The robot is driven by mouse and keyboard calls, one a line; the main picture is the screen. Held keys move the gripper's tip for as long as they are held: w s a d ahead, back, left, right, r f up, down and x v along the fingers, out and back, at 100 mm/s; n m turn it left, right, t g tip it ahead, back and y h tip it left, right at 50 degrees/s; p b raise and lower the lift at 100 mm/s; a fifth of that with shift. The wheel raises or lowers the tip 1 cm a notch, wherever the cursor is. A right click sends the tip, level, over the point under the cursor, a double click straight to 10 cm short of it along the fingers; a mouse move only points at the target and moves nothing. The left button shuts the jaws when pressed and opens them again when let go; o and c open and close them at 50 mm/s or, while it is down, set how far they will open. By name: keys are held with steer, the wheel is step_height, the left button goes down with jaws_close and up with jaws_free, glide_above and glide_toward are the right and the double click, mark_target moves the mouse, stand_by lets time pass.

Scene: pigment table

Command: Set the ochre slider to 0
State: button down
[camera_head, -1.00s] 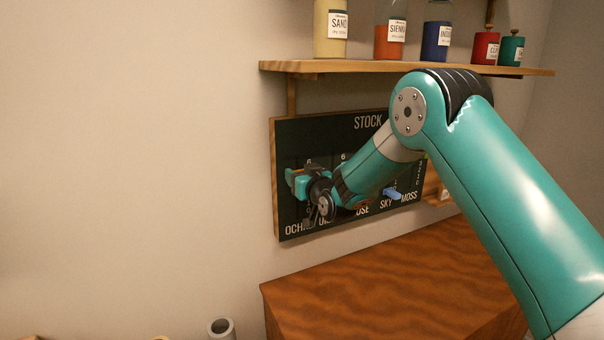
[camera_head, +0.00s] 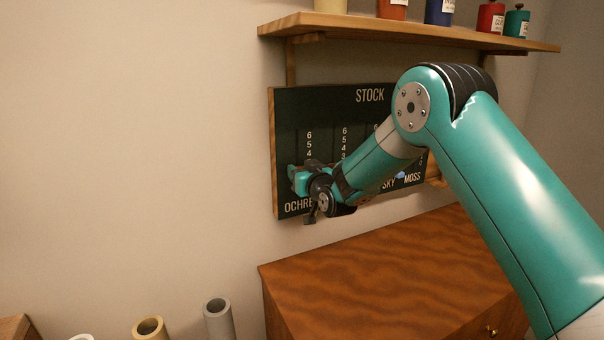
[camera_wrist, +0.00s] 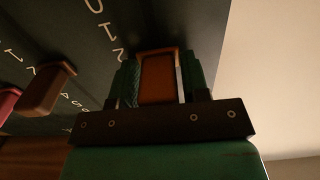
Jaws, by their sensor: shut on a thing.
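The dark STOCK board (camera_head: 345,110) hangs on the wall, with number columns above colour labels. The OCHRE label (camera_head: 298,206) is at its lower left. My gripper (camera_head: 298,180) is at the leftmost column, just above that label and below the visible 6, 5 and 4. In the wrist view my gripper (camera_wrist: 158,85) is shut on the orange-brown ochre slider (camera_wrist: 158,72), with a finger on each side. The numbers 0, 1 and 2 show beside it, with 2 closest to the knob. The slider's exact mark is hidden by the gripper.
A brown slider knob (camera_wrist: 48,88) and a red one (camera_wrist: 7,102) stand on neighbouring columns. A blue knob (camera_head: 400,175) is at SKY. A wooden shelf (camera_head: 400,32) with jars is above, a wooden cabinet (camera_head: 380,275) below. The wall left of the board is clear.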

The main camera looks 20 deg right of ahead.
step_height(320, 180, down, 6)
steer(key=b, duration=0.5)
steer(key=shift+f, duration=0.15)
steer(key=c, duration=0.8)
jaws_free()
steer(key=shift+f, duration=0.1)
steer(key=s+d+b, duration=0.3)
steer(key=s+b, duration=0.3)
steer(key=s, duration=1.1)
steer(key=shift+d+b, duration=0.2)
steer(key=shift+b, duration=0.15)
